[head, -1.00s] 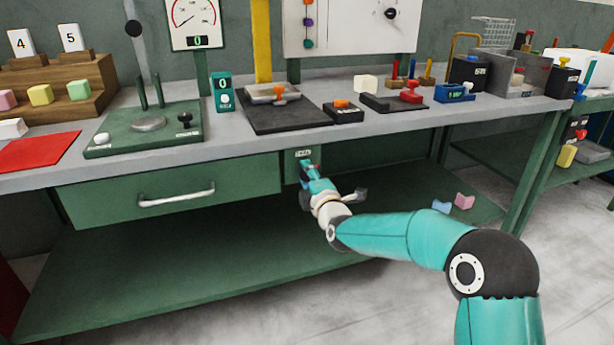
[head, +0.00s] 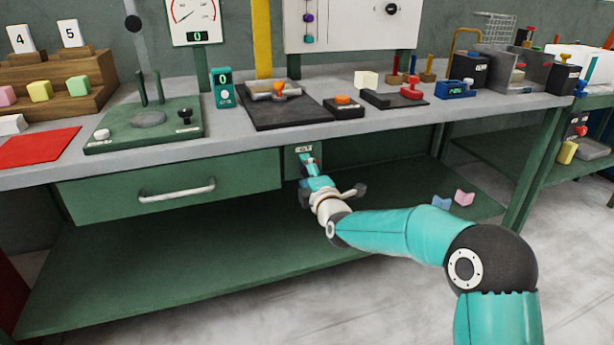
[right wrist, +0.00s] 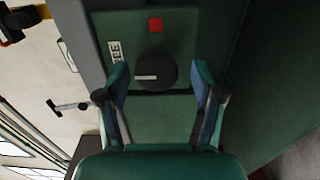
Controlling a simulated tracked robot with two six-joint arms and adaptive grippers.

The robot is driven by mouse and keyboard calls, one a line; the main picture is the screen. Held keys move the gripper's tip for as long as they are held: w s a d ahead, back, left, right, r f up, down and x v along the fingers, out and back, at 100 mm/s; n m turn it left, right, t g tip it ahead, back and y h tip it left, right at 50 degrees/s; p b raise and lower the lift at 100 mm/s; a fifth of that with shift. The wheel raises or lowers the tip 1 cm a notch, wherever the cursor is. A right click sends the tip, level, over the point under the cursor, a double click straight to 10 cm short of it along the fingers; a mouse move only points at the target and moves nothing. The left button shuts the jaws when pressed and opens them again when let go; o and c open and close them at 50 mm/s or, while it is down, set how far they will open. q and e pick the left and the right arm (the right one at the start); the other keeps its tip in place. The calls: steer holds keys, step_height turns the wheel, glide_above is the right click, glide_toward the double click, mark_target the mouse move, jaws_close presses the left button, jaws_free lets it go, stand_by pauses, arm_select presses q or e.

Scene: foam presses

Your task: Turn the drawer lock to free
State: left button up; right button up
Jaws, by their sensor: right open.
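The drawer lock is a round black knob (right wrist: 155,70) with a pale pointer line, on a green plate (right wrist: 168,24) in the right wrist view. A red square mark (right wrist: 155,25) and a small white label (right wrist: 116,51) are on the plate near it. My right gripper (right wrist: 160,88) is open, one finger on each side of the knob, with gaps to it. In the head view my right gripper (head: 310,168) is in front of the plate under the bench top and hides the knob. The closed drawer (head: 240,178) with its pale handle (head: 176,190) is to the left. My left gripper is not in view.
The bench top (head: 230,134) overhangs just above my right gripper. A lower shelf (head: 170,270) lies below, with a blue block (head: 441,202) and a pink block (head: 464,198) at its right. Presses and small devices stand on the bench.

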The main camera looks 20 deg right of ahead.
steer(key=shift+s, duration=0.1)
steer(key=s, duration=1.1)
steer(key=shift+s+d, duration=0.25)
steer(key=shift+s, duration=0.15)
steer(key=shift+d+f, duration=0.1)
steer(key=shift+f, duration=0.05)
